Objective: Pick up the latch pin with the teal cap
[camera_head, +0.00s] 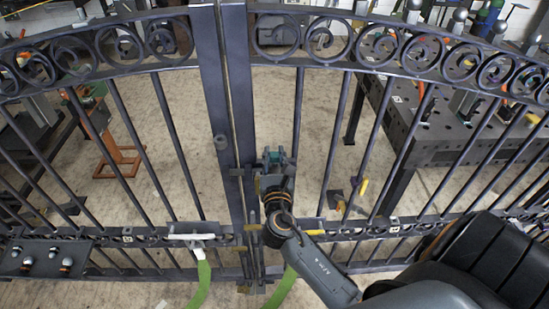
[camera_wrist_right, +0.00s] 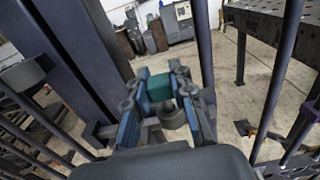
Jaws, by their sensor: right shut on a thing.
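The latch pin's teal cap (camera_head: 274,157) shows at the top of my right gripper (camera_head: 276,163), beside the gate's centre posts. In the right wrist view the teal cap (camera_wrist_right: 160,87) sits between the two fingers of my right gripper (camera_wrist_right: 163,92), which is shut on it. The pin's shaft is hidden below the cap. A grey round part stands just in front of the cap, between the fingers. My left gripper is not in view.
The dark scroll gate (camera_head: 236,120) with its close vertical bars spans the view. A dark plate (camera_head: 45,258) with several knobs is at lower left. A white handle-like bar (camera_head: 191,237) is left of centre. Behind the gate stand a workbench (camera_head: 440,130) and an orange stand (camera_head: 122,160).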

